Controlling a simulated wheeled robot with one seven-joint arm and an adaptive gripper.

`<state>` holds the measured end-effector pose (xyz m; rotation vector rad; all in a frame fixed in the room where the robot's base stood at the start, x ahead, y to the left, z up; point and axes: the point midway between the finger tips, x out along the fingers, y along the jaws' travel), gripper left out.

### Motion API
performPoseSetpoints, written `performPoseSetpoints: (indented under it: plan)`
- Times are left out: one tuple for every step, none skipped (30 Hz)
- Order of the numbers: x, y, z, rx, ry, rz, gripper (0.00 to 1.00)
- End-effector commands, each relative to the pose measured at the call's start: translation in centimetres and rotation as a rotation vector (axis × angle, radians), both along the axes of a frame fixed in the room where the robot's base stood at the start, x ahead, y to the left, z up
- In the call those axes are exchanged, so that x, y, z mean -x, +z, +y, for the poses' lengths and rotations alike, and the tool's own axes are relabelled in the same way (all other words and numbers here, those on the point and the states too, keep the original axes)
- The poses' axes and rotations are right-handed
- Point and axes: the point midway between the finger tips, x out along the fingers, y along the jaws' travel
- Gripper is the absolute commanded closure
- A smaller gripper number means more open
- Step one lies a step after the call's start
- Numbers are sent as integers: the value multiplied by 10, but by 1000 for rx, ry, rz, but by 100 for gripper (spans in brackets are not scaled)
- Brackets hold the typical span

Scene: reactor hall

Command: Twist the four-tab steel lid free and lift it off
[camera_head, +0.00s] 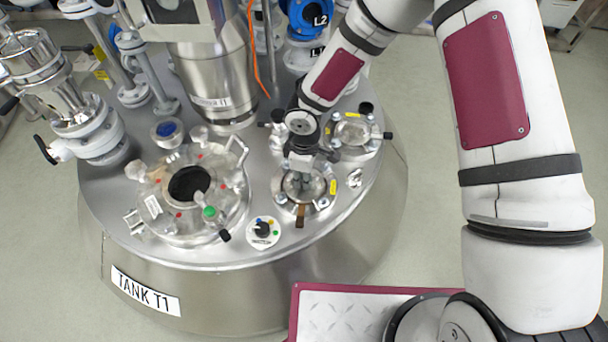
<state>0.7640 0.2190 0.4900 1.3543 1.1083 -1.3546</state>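A round steel lid (313,187) sits on a small port at the right front of the tank top. Small bolts or tabs show around its rim, and a brown tab sticks out at the front. My gripper (298,178) points down over this lid, with its fingertips at or just above the middle. It hides the far part of the lid. The fingers are too small and dark to tell whether they are open or shut, or whether they touch the lid.
A similar port (353,130) stands close behind on the right. The large manway (185,190) with a dark opening is on the left. A dial (263,232) with coloured dots sits in front. A steel column (215,85) and blue-topped fittings (308,18) rise behind.

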Motion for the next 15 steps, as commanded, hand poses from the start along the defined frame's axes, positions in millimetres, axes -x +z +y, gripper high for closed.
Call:
performPoseSetpoints:
  plan:
    - [0,0,0,0,0,0,89]
    - [0,0,0,0,0,0,96]
    - [0,0,0,0,0,0,100]
    - [0,0,0,0,0,0,100]
    - [0,0,0,0,0,0,100]
    - [0,0,0,0,0,0,100]
    - [0,0,0,0,0,0,100]
    - [0,0,0,0,-1,0,100]
    - [0,0,0,0,-5,-1,100]
    - [0,0,0,0,-12,-1,100]
    - [0,0,0,0,-24,-1,100]
    - [-1,0,0,1,-45,-2,100]
    - [-1,-1,0,2,-62,-3,100]
    - [-1,-1,0,1,-83,-2,100]
    - [-1,-1,0,0,-111,-2,100]
